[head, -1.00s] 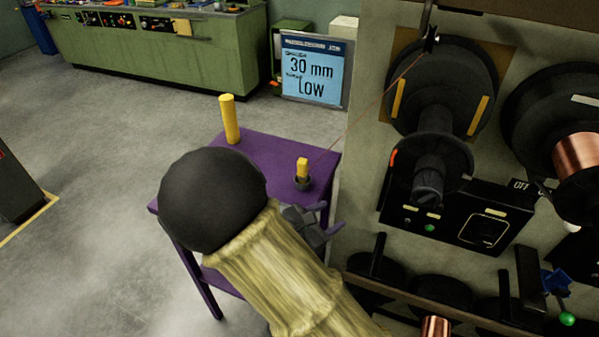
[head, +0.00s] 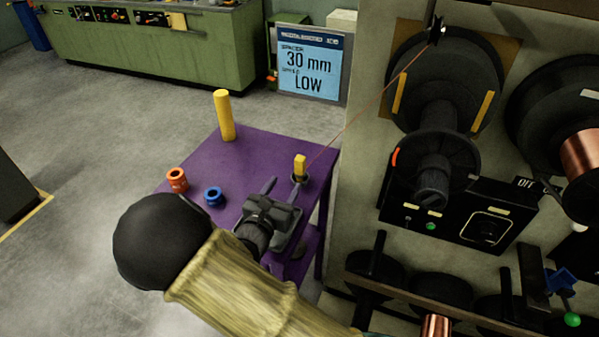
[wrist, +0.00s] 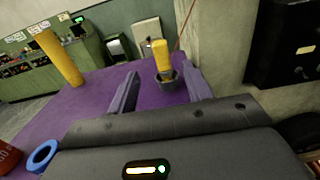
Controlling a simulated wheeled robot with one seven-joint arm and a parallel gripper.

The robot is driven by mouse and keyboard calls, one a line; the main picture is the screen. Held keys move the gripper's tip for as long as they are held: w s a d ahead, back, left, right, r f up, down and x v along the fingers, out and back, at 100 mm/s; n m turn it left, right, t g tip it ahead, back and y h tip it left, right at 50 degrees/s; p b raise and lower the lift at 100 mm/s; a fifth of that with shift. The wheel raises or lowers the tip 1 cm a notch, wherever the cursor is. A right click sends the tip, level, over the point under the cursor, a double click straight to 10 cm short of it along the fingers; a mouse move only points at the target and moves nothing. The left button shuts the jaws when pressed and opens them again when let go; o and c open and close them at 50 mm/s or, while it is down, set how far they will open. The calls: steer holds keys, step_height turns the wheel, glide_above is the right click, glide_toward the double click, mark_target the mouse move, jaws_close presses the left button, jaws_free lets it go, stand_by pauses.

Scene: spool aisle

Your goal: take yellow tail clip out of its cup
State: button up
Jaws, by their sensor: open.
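The yellow tail clip (head: 300,164) stands upright in a small dark cup (head: 301,179) on the purple table (head: 270,150), near its right side. A thin copper-coloured wire (head: 365,110) runs from near the clip up to the machine. My gripper (head: 284,186) is open, with its fingers pointing at the cup from the near side. In the wrist view the clip (wrist: 161,57) and cup (wrist: 167,80) show just beyond the fingertips, between the two fingers and closer to the right one. Nothing is between the fingers.
A yellow post (head: 224,115) stands at the table's far left. An orange ring-shaped piece (head: 177,180) and a blue one (head: 214,196) sit on the left part. The machine with black spools (head: 442,90) borders the table on the right. A sign (head: 312,70) stands behind.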

mark_target(302, 157)
steer(key=x, duration=0.8)
steer(key=shift+p, duration=0.35)
steer(key=shift+p+x, duration=0.55)
steer(key=shift+x, duration=2.15)
steer(key=shift+s+a, duration=0.15)
steer(key=shift+s, duration=0.05)
steer(key=shift+w+d+f, duration=0.1)
steer(key=shift+d, duration=0.1)
steer(key=shift+c, duration=0.7)
steer(key=shift+a, duration=0.1)
jaws_close()
